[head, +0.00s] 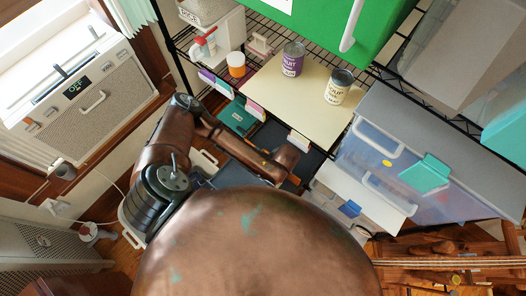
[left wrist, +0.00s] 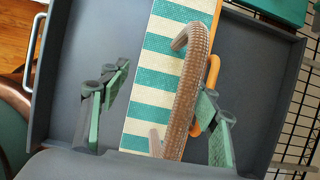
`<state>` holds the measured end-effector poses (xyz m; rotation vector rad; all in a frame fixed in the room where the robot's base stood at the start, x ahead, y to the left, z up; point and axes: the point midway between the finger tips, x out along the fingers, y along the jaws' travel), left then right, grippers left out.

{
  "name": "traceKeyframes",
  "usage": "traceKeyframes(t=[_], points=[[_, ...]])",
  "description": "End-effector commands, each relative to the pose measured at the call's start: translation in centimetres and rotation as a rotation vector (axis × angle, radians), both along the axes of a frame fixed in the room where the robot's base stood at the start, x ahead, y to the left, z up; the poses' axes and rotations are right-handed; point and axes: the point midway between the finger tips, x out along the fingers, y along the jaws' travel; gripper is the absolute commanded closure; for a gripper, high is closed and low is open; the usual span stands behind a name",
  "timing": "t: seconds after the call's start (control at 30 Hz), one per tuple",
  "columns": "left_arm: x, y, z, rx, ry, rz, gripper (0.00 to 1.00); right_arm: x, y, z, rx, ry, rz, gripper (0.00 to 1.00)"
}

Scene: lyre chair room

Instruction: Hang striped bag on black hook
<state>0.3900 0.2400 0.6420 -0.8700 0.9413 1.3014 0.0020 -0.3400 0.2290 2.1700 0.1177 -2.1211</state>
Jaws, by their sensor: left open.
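The striped bag (left wrist: 152,95), teal and white, lies in a dark grey tray in the left wrist view. Its thick woven brown handle (left wrist: 187,85) arches up toward the camera. My left gripper (left wrist: 160,92) is open, with one finger on each side of the bag and handle. The handle is nearer the right finger; whether they touch is unclear. In the head view my left arm reaches over the lower shelf, and I cannot make out its fingers or the bag. I cannot make out a black hook in either view. My right gripper is not in view.
The grey tray (left wrist: 75,65) has raised walls around the bag. An orange curved piece (left wrist: 212,75) shows behind the handle. A wire rack carries two cans (head: 292,60) (head: 339,87), a green box (head: 330,25) and a clear bin (head: 400,175).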

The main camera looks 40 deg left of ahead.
Motion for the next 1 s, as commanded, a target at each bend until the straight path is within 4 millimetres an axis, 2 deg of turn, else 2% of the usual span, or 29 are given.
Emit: traceKeyframes(t=[0.13, 0.3, 0.5, 0.63, 0.9, 1.0], points=[[0.0, 0.0, -0.7, 0.0, 0.004, -0.001, 0.43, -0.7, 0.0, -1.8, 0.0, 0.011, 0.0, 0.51], [0.0, -1.2, 3.6, -0.002, -0.003, 0.001, 0.43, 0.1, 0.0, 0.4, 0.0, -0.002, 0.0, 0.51], [-0.2, -2.1, 6.4, -0.002, -0.001, 0.0, 0.43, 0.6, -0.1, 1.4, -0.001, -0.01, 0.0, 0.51], [-0.2, -2.4, 7.2, -0.001, 0.0, 0.001, 0.43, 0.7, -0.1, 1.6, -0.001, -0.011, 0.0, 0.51], [-0.3, -2.4, 7.3, 0.0, 0.0, 0.002, 0.43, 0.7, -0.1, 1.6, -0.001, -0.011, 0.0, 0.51], [-0.4, -2.8, 7.6, -0.018, -0.012, 0.026, 0.43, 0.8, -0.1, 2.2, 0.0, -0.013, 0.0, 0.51]])
